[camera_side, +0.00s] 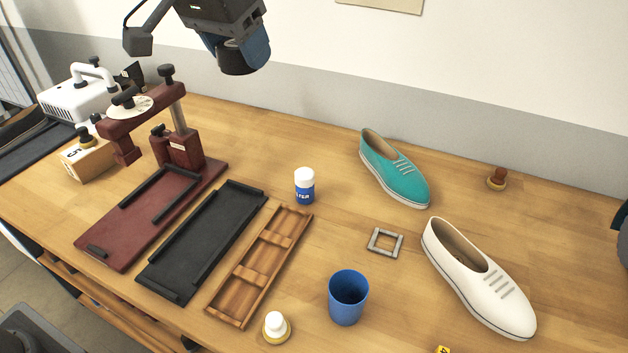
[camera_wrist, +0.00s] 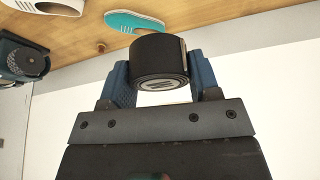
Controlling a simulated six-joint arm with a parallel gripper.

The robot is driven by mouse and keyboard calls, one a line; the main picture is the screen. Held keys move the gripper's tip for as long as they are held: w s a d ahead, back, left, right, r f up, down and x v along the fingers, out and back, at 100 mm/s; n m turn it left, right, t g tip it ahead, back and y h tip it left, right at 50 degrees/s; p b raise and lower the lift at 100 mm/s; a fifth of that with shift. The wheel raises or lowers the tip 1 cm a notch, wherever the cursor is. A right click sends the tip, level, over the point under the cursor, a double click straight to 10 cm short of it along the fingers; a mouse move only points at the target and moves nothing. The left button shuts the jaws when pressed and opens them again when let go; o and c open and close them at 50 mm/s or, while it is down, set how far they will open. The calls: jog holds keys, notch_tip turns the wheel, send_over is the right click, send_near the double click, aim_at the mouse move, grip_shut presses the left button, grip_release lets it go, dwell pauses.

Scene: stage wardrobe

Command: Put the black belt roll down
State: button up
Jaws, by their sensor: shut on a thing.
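The black belt roll (camera_wrist: 158,62) is a dark coiled cylinder between the two blue fingers of my gripper (camera_wrist: 162,80) in the wrist view. My gripper is shut on it. In the side view my gripper (camera_side: 243,52) is high above the back of the wooden table (camera_side: 330,240), near the wall, and the belt roll (camera_side: 236,60) shows as a dark round shape at its fingers. The roll is in the air, well clear of the tabletop.
A maroon press (camera_side: 150,200), a black tray (camera_side: 205,240) and a wooden divided tray (camera_side: 262,265) fill the left. A white-and-blue bottle (camera_side: 304,187), blue cup (camera_side: 347,298), grey square frame (camera_side: 385,242), teal shoe (camera_side: 395,172) and white shoe (camera_side: 480,280) stand right. Bare table lies behind the bottle.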

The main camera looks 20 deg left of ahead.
notch_tip(320, 180, down, 25)
send_over(318, 258)
jog(key=s, duration=0.1)
notch_tip(318, 258, down, 7)
jog(key=shift+a+f, duration=0.1)
jog(key=shift+a, duration=0.05)
jog(key=shift+s+f, duration=0.1)
jog(key=shift+f, duration=1.85)
jog(key=shift+f, duration=0.2)
jog(key=o, duration=0.7)
